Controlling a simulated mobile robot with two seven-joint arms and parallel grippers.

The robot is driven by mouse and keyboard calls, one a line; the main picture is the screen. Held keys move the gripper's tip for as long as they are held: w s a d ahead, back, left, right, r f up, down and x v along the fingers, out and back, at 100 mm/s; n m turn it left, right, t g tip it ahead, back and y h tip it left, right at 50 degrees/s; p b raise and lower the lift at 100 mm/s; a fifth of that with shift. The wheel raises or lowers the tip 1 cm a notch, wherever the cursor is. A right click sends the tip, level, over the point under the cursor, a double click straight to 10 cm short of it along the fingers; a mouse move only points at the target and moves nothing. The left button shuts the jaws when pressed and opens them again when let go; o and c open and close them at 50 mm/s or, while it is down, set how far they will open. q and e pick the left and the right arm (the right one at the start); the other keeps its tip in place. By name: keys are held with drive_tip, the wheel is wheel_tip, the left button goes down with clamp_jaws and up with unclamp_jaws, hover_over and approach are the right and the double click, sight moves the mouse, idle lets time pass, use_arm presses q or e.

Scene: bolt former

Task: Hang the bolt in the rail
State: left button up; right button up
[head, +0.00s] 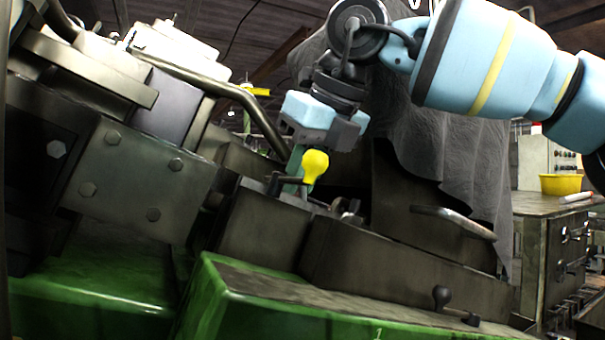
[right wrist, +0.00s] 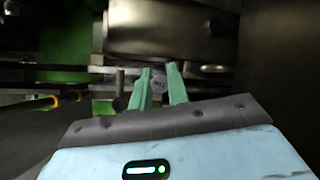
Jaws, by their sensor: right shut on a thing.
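My right gripper (head: 295,180) reaches down into the machine, with its green fingers behind a yellow knob (head: 315,165). In the right wrist view the two fingers (right wrist: 160,78) stand a small gap apart. A small grey round piece, apparently the bolt (right wrist: 158,84), shows between them, and the gripper is shut on it. The bolt is too small and dark to tell its tilt or whether it touches the machine. In the head view the bolt is hidden. I cannot single out the rail among the dark metal parts. My left gripper is not in view.
The bolt former's bolted block (head: 140,180) and a bent pipe (head: 262,122) stand left of the gripper. A dark metal housing (head: 400,265) and a grey cloth (head: 465,165) lie to the right. A bench (head: 545,205) with a yellow bowl (head: 561,184) stands at far right.

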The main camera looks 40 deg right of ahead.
drive_tip(key=shift+f, duration=0.2)
drive_tip(key=o, duration=0.9)
drive_tip(key=shift+s, duration=0.1)
drive_tip(key=shift+o, duration=0.4)
drive_tip(key=shift+f, duration=0.1)
